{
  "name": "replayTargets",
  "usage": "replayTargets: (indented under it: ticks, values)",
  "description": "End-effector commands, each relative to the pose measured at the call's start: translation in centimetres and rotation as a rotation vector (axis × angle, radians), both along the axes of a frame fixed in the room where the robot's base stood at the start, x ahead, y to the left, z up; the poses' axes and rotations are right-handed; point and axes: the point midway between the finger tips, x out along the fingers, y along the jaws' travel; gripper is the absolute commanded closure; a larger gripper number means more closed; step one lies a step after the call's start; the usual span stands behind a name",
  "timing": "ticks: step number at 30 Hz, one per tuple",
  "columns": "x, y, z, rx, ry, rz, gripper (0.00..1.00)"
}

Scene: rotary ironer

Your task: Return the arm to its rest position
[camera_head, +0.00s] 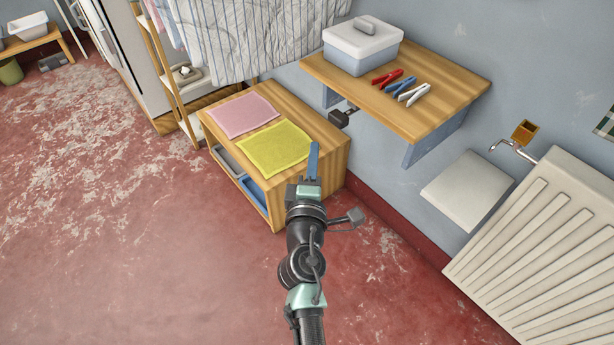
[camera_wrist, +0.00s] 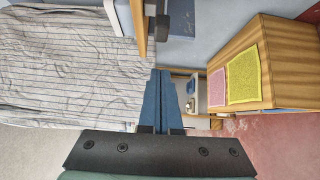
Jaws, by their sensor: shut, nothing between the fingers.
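My arm reaches up from the bottom middle of the head view. My gripper (camera_head: 313,158) ends it, with blue fingers pointing away from me beside the right edge of the yellow cloth. In the wrist view my gripper (camera_wrist: 159,75) shows its two blue fingers together, shut and empty. The fingers appear near the right end of the low wooden cabinet (camera_head: 337,157); whether they touch anything I cannot tell.
A pink cloth (camera_head: 243,115) and a yellow cloth (camera_head: 275,148) lie on the cabinet. A wall shelf (camera_head: 450,80) holds a lidded box (camera_head: 361,50) and several clothespins (camera_head: 400,86). A radiator (camera_head: 550,250) stands right. Red floor (camera_head: 120,240) at left is clear.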

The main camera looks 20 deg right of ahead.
Motion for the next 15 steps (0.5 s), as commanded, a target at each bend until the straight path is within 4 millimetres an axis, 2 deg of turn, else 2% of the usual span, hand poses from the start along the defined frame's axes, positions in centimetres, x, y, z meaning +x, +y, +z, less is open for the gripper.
replayTargets:
  ticks: [1, 6, 15]
  values:
    - [-1.0, 0.6, -0.1, 0.0, 0.002, 0.002, 1.0]
    - [-3.3, 1.8, -0.1, -0.001, 0.003, 0.003, 1.0]
    - [-4.9, 2.7, 0.0, 0.0, 0.0, 0.004, 1.0]
